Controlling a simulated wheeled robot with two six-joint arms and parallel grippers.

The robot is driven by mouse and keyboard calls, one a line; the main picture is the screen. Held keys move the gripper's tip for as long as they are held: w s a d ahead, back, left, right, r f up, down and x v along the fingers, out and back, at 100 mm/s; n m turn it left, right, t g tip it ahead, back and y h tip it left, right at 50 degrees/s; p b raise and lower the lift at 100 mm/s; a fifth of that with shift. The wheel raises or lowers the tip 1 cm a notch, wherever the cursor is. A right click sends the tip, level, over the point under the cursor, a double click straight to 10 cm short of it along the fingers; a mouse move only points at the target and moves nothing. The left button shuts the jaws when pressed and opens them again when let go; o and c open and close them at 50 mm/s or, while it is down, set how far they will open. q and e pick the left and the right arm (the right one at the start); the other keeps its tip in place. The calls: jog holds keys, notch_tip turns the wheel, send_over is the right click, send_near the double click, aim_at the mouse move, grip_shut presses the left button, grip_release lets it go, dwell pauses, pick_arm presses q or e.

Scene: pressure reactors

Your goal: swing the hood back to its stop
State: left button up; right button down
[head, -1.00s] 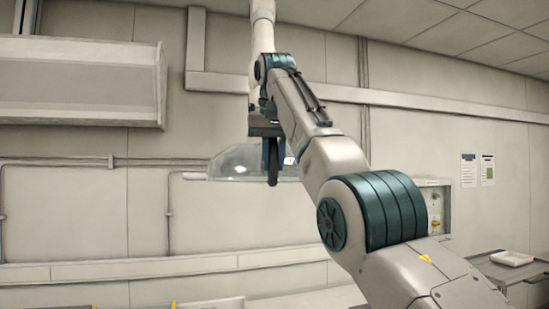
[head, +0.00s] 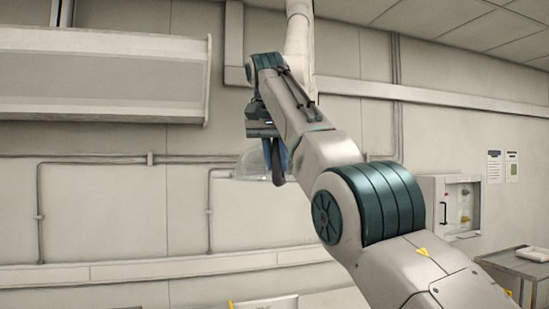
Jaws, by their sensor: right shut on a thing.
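The clear, dome-like hood (head: 250,166) shows near the middle of the head view, in front of the back wall. Its right part is hidden behind my right gripper and arm. My right gripper (head: 279,160) is at the hood's right side, pointing down, and is shut on a part that I take to be the hood's handle. The grip itself is mostly hidden by the dark and blue finger parts. How far the hood is tilted, and its hinge and stop, cannot be made out. My left gripper is not in view.
A large pale box-shaped unit (head: 100,75) hangs on the wall at upper left. A white wall cabinet (head: 430,190) with a dark handle is at right, above a grey cart (head: 520,266). Pipes run along the wall. The space left of the hood looks clear.

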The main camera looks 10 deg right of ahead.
jog(key=c, duration=1.3)
grip_release()
jog(key=shift+w+a, duration=0.15)
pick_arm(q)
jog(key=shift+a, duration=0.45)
pick_arm(e)
jog(key=shift+w+a+f, duration=0.1)
jog(key=shift+w+a, duration=0.1)
pick_arm(q)
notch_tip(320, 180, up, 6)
jog(key=p, duration=0.6)
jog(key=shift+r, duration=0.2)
pick_arm(e)
jog(key=v, duration=1)
jog(key=shift+s+r, duration=0.25)
jog(key=shift+r, duration=0.05)
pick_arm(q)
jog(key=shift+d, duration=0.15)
pick_arm(e)
jog(key=shift+w+a, duration=0.1)
jog(key=shift+a, duration=0.05)
